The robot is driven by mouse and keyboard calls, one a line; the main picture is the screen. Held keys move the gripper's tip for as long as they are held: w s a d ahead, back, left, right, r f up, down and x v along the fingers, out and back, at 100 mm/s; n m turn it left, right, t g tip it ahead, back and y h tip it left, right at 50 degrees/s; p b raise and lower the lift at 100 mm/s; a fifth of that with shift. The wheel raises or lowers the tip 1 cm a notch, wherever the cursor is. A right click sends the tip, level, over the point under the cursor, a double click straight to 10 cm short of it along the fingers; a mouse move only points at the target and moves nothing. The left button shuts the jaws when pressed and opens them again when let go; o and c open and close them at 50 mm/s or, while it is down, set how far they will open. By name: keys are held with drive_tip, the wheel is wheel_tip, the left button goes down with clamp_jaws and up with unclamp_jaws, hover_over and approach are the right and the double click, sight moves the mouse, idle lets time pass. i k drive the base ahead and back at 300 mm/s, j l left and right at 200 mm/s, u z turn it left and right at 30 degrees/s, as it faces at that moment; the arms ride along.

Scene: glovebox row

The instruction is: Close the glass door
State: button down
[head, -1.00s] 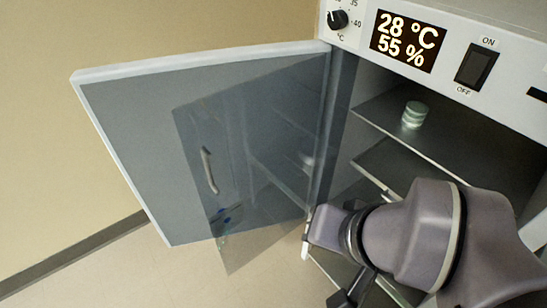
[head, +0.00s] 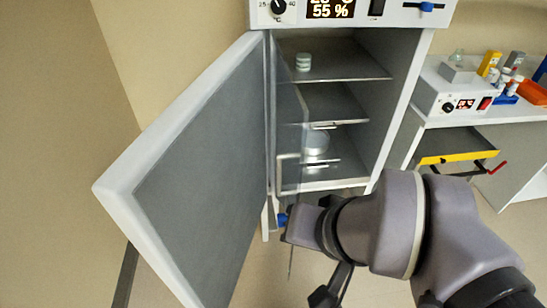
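The glass door (head: 291,125) is a thin clear pane inside the white cabinet (head: 397,110), seen nearly edge-on in the head view. It stands open, pointing out toward me, with a pale bar handle (head: 279,172) on its left face. My gripper (head: 284,219) is at the end of the grey arm, just below the handle in the picture.
The solid outer door (head: 200,170) is swung wide open at the left. A pale green stack of dishes (head: 303,62) is on the top shelf, and a clear round vessel (head: 315,142) is lower down. A bench (head: 500,116) with a yellow-edged drawer (head: 457,158) stands at the right.

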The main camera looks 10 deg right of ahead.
sight(285, 112)
drive_tip(key=k+j+z, duration=0.1)
drive_tip(key=j, duration=0.25)
drive_tip(key=k+j, duration=0.25)
drive_tip(key=k+j+z, duration=0.1)
drive_tip(key=k+j, duration=0.6)
drive_tip(key=i, duration=0.5)
